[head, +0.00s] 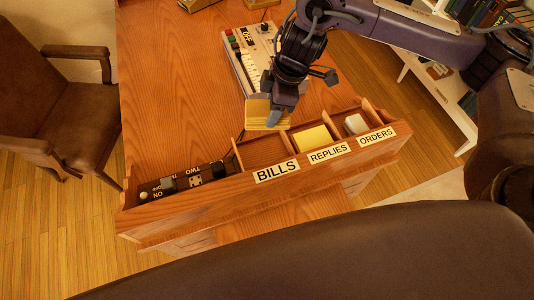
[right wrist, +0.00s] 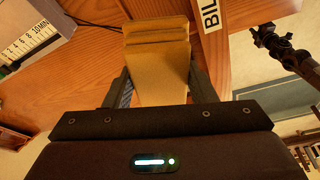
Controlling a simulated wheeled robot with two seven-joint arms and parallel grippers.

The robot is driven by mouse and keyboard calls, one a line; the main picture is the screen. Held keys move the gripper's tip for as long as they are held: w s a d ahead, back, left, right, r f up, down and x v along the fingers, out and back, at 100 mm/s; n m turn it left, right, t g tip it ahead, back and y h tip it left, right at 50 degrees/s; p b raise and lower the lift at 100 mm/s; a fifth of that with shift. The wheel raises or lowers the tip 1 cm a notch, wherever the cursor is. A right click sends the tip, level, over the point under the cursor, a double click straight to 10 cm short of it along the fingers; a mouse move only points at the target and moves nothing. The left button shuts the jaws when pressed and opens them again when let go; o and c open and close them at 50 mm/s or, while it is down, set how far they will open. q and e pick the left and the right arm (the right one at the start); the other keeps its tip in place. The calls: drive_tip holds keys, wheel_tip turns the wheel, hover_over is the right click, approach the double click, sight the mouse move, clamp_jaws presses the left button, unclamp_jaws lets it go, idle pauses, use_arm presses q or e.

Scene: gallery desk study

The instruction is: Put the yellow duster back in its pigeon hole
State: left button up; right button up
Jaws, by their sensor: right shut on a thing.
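The yellow duster (head: 257,111) is a folded, layered block, held above the desk just behind the BILLS compartment. My right gripper (head: 273,118) is shut on it. In the right wrist view the duster (right wrist: 158,62) sits between the two fingers. The row of pigeon holes (head: 236,188) runs along the desk's near edge. The BILLS hole (head: 262,152) looks empty, though the gripper hides part of its back. The REPLIES hole holds a flat yellow block (head: 312,137). The ORDERS hole holds a white object (head: 356,124). My left gripper is not in view.
A long left compartment holds a dark device with knobs (head: 187,180). A pale control panel with keys (head: 243,62) lies on the desk behind the gripper. Thin wooden dividers stand between the holes. The desk's left half (head: 165,90) is clear. A brown armchair (head: 65,105) stands left.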

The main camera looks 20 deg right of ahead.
drive_tip(key=n, duration=0.1)
drive_tip(key=a+n, duration=0.1)
drive_tip(key=shift+s+r+n+g+p, duration=0.1)
drive_tip(key=shift+n+g+p, duration=0.2)
drive_tip(key=shift+n+p, duration=0.1)
drive_tip(key=shift+n, duration=0.3)
drive_tip(key=shift+s+d+f, duration=0.1)
drive_tip(key=shift+f, duration=0.35)
wheel_tip(320, 180, down, 15)
drive_tip(key=b, duration=0.3)
drive_tip(key=shift+f+b, duration=1.05)
drive_tip(key=shift+f, duration=1.15)
drive_tip(key=shift+f, duration=0.2)
drive_tip(key=o, duration=0.7)
